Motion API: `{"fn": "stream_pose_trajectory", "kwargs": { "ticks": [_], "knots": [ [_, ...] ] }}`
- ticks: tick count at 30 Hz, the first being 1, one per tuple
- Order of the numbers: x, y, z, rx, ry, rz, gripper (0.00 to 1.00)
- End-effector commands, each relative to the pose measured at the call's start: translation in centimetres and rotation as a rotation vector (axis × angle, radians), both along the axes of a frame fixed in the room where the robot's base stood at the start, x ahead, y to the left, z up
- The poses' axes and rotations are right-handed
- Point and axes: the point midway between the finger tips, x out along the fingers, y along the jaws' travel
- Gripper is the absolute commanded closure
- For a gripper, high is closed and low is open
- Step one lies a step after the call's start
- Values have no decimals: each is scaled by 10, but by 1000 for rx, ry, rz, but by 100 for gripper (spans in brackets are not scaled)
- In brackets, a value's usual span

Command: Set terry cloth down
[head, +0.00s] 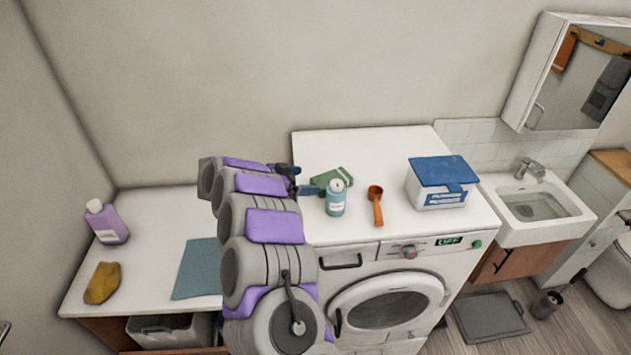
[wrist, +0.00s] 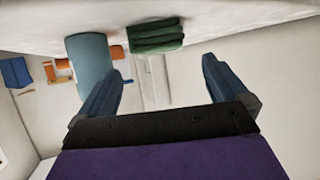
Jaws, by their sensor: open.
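A folded green cloth (head: 333,180), which looks like the terry cloth, lies on the white top of the washing machine (head: 310,150). It also shows in the wrist view (wrist: 157,36), just beyond my fingertips and not between them. My gripper (head: 303,180) is beside the cloth's left end, low over the machine top. In the wrist view my gripper (wrist: 158,72) has its two blue fingers wide apart with nothing held. A crumpled yellow cloth-like thing (head: 102,283) lies on the left counter.
A teal can (head: 336,199) stands close in front of the green cloth. An orange scoop (head: 376,204) and a blue-lidded box (head: 440,183) are further right. The left counter (head: 145,250) holds a purple bottle (head: 106,222) and a blue-grey mat (head: 197,268). A sink (head: 535,205) is right.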

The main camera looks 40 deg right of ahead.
Motion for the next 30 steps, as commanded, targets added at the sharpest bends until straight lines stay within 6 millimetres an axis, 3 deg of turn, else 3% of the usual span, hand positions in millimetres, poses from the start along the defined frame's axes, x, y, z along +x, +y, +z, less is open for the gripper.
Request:
{"fn": "stream_pose_trajectory", "kwargs": {
  "ticks": [6,19,23,26,30],
  "knots": [
    [3,30,15,2,3,-2,0],
    [11,49,27,5,-15,22,0],
    [48,59,52,20,-133,169,0],
    [95,86,92,50,-287,387,0],
    [145,155,162,116,-484,749,0]
  ]
}}
